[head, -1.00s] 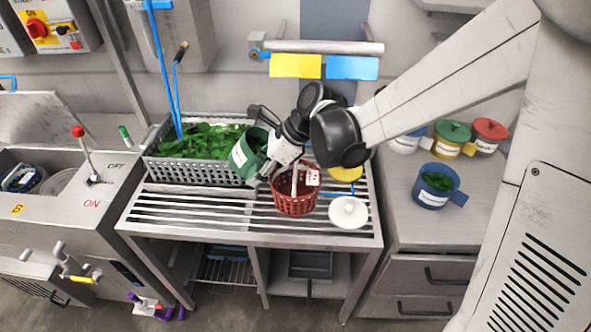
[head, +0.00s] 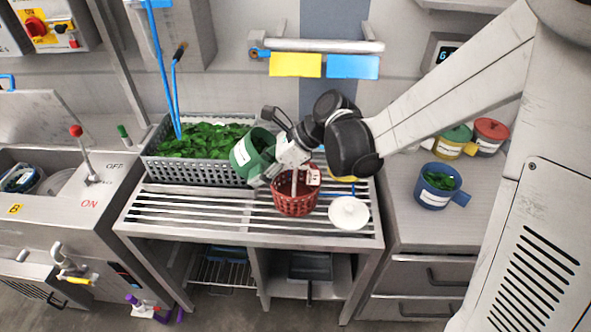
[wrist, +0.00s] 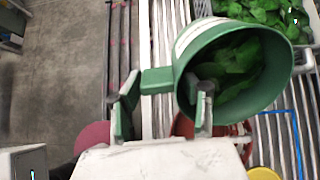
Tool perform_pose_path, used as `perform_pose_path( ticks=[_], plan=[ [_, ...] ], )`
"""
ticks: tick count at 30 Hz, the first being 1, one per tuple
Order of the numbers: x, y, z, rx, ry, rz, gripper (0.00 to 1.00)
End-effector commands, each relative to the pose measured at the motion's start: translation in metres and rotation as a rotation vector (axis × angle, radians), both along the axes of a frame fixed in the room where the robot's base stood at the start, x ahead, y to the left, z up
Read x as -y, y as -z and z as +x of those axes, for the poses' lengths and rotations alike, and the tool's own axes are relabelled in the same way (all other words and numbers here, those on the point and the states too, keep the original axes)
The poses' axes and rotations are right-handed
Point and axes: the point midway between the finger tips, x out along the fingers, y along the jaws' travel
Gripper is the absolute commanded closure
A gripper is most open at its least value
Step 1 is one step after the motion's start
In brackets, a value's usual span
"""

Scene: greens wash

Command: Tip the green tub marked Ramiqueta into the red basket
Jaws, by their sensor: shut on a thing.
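The green tub (head: 252,151) is held in the air by its handle, tilted, just left of and above the red basket. Its label is too small to read. In the wrist view the green tub (wrist: 250,110) shows its open mouth, with green leaves still inside. My gripper (head: 272,168) is shut on the handle, which shows between the fingers in the wrist view (wrist: 160,98). The red basket (head: 295,205) stands on the slatted table, partly covered by my gripper. In the wrist view only a bit of the basket (wrist: 183,126) shows behind the tub.
A grey crate of leaves (head: 200,174) stands at the table's back left. A white lid (head: 349,213) lies right of the basket.

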Motion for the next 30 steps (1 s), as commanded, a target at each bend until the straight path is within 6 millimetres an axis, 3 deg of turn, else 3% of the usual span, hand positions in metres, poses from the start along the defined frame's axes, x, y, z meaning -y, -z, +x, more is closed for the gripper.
perform_pose_path(
  ticks=[30],
  plan=[
    [0.0033,0.0065,-0.0002,0.006,0.001,0.130,1.00]
  ],
)
